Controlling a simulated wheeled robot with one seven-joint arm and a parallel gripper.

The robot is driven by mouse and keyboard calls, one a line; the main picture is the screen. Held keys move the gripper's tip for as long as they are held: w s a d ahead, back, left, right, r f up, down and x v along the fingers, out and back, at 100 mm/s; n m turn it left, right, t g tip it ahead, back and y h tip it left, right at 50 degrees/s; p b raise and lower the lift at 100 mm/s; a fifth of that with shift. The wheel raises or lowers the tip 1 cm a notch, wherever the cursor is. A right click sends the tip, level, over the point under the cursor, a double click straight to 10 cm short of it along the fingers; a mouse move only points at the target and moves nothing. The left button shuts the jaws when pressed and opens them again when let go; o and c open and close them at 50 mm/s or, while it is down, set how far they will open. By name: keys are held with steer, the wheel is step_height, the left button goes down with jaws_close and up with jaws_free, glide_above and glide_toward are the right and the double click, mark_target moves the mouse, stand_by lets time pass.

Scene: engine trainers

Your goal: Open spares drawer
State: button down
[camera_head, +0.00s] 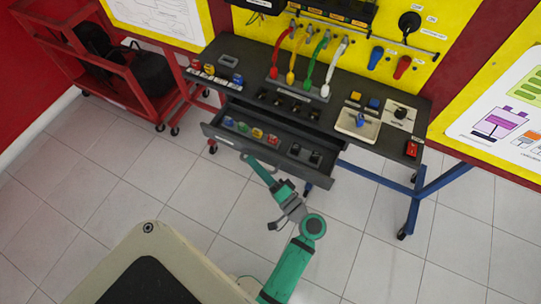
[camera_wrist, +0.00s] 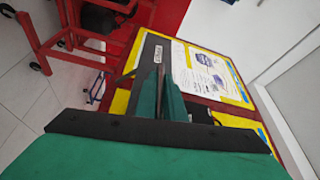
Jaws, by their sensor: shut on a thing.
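The spares drawer (camera_head: 262,153) is a dark drawer under the workbench top. It stands pulled out toward me, and its inside shows in the head view. It holds small blue, green, yellow and red parts on the left and black parts on the right. My gripper (camera_head: 246,158) is at the drawer's front face, shut on its handle. In the wrist view my green fingers (camera_wrist: 161,78) are close together against the dark drawer front (camera_wrist: 149,56), which has a pale label. The handle is mostly hidden by the fingers.
The workbench (camera_head: 385,98) carries coloured tools, connectors and a pale tray (camera_head: 345,129). Its blue legs (camera_head: 415,205) stand right of the drawer. A red trolley (camera_head: 145,98) stands at the left. The tiled floor (camera_head: 150,190) before the drawer is clear apart from my own body.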

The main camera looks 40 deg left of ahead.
steer(key=shift+s+d+f, duration=0.1)
steer(key=shift+s+f, duration=0.05)
steer(key=c, duration=1.8)
jaws_free()
steer(key=shift+c, duration=0.2)
steer(key=v, duration=1)
steer(key=shift+d, duration=0.4)
